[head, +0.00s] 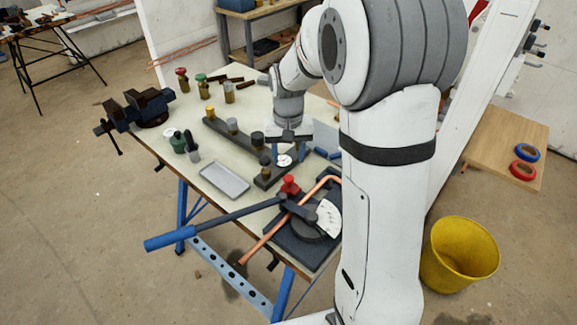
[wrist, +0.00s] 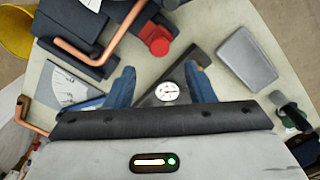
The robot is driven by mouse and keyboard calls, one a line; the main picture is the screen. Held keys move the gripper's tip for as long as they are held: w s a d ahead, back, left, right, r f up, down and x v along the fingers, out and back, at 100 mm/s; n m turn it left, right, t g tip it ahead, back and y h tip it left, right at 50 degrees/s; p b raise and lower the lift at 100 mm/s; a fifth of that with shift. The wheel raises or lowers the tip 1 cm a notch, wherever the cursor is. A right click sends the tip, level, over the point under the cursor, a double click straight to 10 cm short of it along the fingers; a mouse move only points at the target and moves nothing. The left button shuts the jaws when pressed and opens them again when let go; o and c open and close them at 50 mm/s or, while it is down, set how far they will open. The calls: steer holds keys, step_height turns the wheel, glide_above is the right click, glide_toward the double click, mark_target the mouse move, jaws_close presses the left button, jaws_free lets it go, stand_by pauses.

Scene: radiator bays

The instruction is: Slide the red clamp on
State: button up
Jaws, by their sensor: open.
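The red clamp (head: 290,185) is a small red block with a round top, at the far edge of the black pipe bender (head: 292,238). In the wrist view the red clamp (wrist: 156,40) is beside the bent copper pipe (wrist: 88,56), with a gap between them. My gripper (head: 289,158) is above the table, beyond the clamp. In the wrist view its blue fingers (wrist: 163,80) are spread apart. A round white dial (wrist: 167,91) on a dark bar shows between them, and I see nothing held. The clamp is outside the fingers.
The bender's blue-gripped lever (head: 172,238) sticks out past the table's front edge. A grey tray (head: 223,184) lies left of the clamp. A dark rail (head: 222,138) with several posts and several capped bottles stand farther back. A yellow bucket (head: 460,255) is on the floor at right.

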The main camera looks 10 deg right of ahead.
mark_target(288, 176)
step_height(288, 176, down, 8)
steer(key=shift+r+p, duration=0.2)
steer(key=shift+p, duration=0.2)
steer(key=shift+c, duration=0.6)
jaws_close()
